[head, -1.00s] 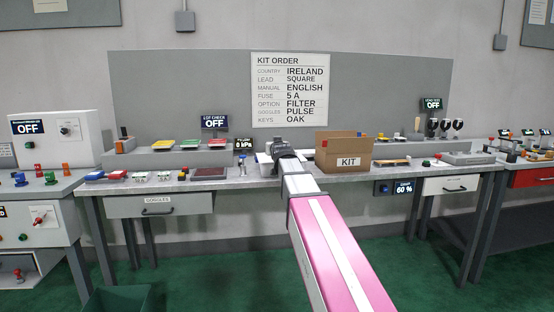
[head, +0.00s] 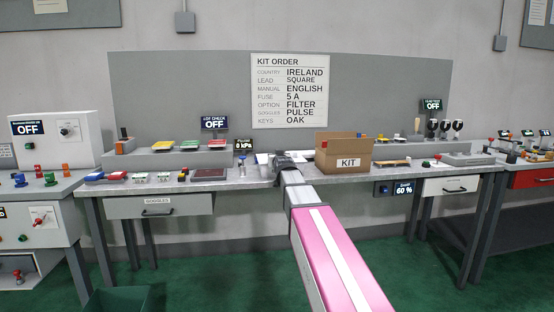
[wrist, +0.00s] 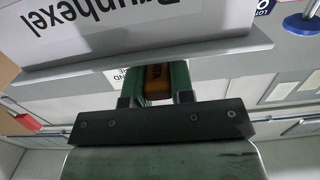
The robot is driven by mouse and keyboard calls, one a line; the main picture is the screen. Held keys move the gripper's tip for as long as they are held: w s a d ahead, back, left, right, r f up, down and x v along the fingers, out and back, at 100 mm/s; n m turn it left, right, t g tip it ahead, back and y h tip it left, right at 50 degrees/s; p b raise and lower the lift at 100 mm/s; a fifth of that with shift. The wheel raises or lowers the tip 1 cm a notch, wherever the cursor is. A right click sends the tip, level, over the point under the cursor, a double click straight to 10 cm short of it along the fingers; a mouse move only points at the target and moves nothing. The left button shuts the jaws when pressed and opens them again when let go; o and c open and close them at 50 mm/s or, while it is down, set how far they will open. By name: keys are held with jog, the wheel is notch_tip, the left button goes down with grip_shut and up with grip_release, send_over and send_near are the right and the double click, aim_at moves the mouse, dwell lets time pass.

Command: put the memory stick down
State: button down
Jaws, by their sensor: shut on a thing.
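My gripper (wrist: 155,82) has green-lined fingers in the wrist view, shut on a small orange-brown block with dark marks, which I take to be the memory stick (wrist: 157,77). Its far end is hard to make out against a pale panel with large upside-down lettering (wrist: 120,30). In the head view my gripper (head: 287,157) is low over the middle of the workbench (head: 235,183), just left of the KIT box. The stick is hidden there, and I cannot tell whether it touches anything.
The open cardboard KIT box (head: 347,163) stands right of my gripper. A white container (head: 264,160) stands close on its left. A dark red panel (head: 209,174) and several small parts lie farther left. A tray (head: 468,159) is at the right.

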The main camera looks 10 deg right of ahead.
jog(key=shift+f, duration=0.25)
jog(key=shift+f, duration=0.45)
jog(key=c, duration=1)
grip_release()
jog(key=shift+s, duration=0.1)
